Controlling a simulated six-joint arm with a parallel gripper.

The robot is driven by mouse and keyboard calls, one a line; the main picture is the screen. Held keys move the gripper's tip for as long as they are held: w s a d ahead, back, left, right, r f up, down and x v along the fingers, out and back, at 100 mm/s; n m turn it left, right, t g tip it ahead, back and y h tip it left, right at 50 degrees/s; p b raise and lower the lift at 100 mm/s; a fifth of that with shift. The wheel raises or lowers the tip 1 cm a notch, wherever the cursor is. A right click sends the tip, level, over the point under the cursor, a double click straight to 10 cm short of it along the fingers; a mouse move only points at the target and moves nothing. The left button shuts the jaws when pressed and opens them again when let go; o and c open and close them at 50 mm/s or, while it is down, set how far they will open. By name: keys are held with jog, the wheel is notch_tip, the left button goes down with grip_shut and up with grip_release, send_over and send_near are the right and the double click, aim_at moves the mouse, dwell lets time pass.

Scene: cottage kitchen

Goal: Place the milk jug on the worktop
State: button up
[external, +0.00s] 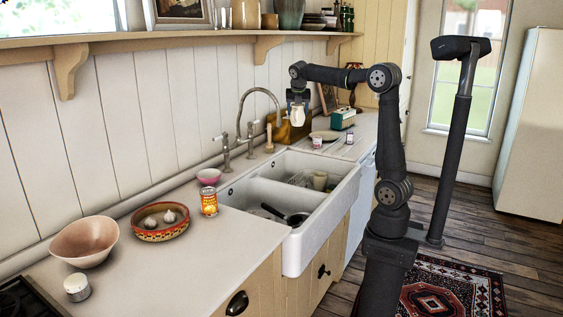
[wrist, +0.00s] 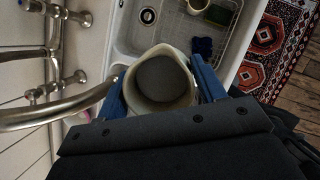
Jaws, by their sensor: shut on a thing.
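The milk jug (external: 297,115) is white and hangs upright from my gripper (external: 297,97), in the air above the far end of the sink. In the wrist view the jug (wrist: 160,80) is seen from above, with its round opening and a spout, between the two blue fingers of my gripper (wrist: 162,92). My gripper is shut on it. The worktop (external: 215,240) is pale and runs along the wall on the near side of the sink. It continues beyond the sink too.
The curved tap (external: 262,93) stands close to the jug; its spout (wrist: 50,117) also shows in the wrist view. The double sink (external: 300,200) holds a pan and a mug. A tin (external: 208,202), a patterned bowl (external: 160,235) and a pink bowl (external: 85,243) stand on the near worktop, whose front is clear.

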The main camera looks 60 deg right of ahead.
jog(key=s+d+f+m+g+y, duration=0.2)
jog(key=d+f+m, duration=0.1)
jog(key=d+m, duration=0.5)
jog(key=s+d+f+m+g+y, duration=0.1)
jog(key=d+f+m+g, duration=0.15)
jog(key=d+m, duration=0.6)
jog(key=s+d+f+m+g+y, duration=0.25)
jog(key=d+m, duration=0.35)
jog(key=m, duration=0.5)
jog(key=s+d+f+m+t, duration=0.2)
jog(key=s+d+m+t, duration=0.2)
jog(key=s+d+m, duration=0.55)
jog(key=s+d+f+m+t, duration=0.4)
jog(key=d+m, duration=0.7)
jog(key=m, duration=0.6)
jog(key=shift+t+y, duration=0.25)
jog(key=shift+t, duration=0.15)
jog(key=shift+w+a+f, duration=0.15)
jog(key=shift+w+f, duration=1.5)
jog(key=shift+w, duration=0.25)
jog(key=shift+w+a+f, duration=0.2)
jog(key=shift+w+f, duration=1.5)
jog(key=shift+w, duration=0.2)
jog(key=shift+w+a+f, duration=0.15)
jog(key=shift+w+f, duration=1.5)
jog(key=shift+w, duration=0.25)
jog(key=shift+f, duration=0.1)
